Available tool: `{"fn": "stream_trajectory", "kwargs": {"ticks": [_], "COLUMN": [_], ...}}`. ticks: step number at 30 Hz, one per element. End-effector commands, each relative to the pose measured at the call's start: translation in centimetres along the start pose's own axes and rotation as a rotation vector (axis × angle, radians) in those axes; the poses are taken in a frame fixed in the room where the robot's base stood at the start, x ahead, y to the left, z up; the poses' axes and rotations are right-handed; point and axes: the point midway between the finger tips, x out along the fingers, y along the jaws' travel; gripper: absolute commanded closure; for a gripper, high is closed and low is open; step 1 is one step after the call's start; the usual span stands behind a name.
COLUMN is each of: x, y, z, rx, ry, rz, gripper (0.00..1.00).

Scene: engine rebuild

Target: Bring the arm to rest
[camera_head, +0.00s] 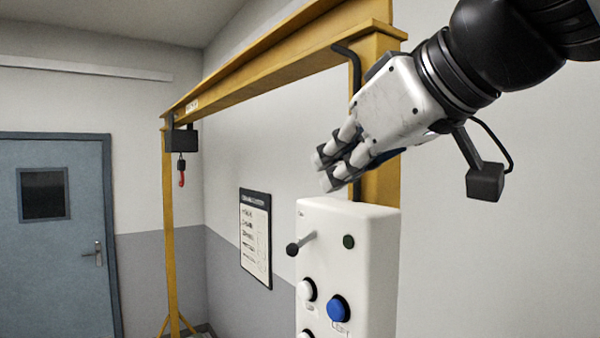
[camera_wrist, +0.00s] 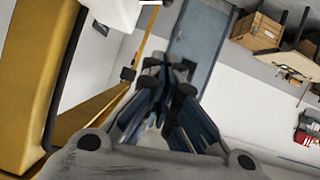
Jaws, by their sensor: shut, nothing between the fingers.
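My gripper (camera_head: 325,172) is at the upper right of the head view, above the top of a white control box. Its fingers point down to the left and are shut with nothing between them. The gripper also shows in the wrist view (camera_wrist: 165,75), fingers together, pointing toward a blue-grey door. I cannot tell from the head view how far the fingertips are from the box in depth.
The white control box (camera_head: 325,255) has a lever (camera_head: 300,243) and a blue button (camera_head: 339,308). A yellow gantry (camera_head: 270,65) carries a hoist (camera_head: 181,139) with a red hook. The door (camera_head: 60,230) is at left. Wooden crates (camera_wrist: 256,31) stand on a shelf.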

Motion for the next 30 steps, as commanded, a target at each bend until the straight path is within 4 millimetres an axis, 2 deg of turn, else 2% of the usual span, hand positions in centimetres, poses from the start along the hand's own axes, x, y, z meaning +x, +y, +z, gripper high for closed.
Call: {"fn": "stream_trajectory", "kwargs": {"ticks": [11,14,17,20,21,23,24,29,30], "x": [0.1,0.7,2.4,4.7,5.7,6.9,7.7,10.3,10.9], "y": [0.0,-0.1,-0.4,-1.0,-1.4,-1.9,-2.2,-4.0,-4.6], "z": [0.1,1.6,6.0,12.7,15.7,20.3,23.2,35.1,38.1], "rx": [0.001,0.018,0.070,0.150,0.184,0.233,0.263,0.366,0.388], "ry": [-0.001,-0.018,-0.067,-0.144,-0.178,-0.229,-0.262,-0.391,-0.422], "rz": [0.000,0.004,0.015,0.037,0.049,0.069,0.081,0.137,0.151], "gripper": [1.00,1.00,1.00,1.00,1.00,1.00,1.00,1.00,1.00]}}
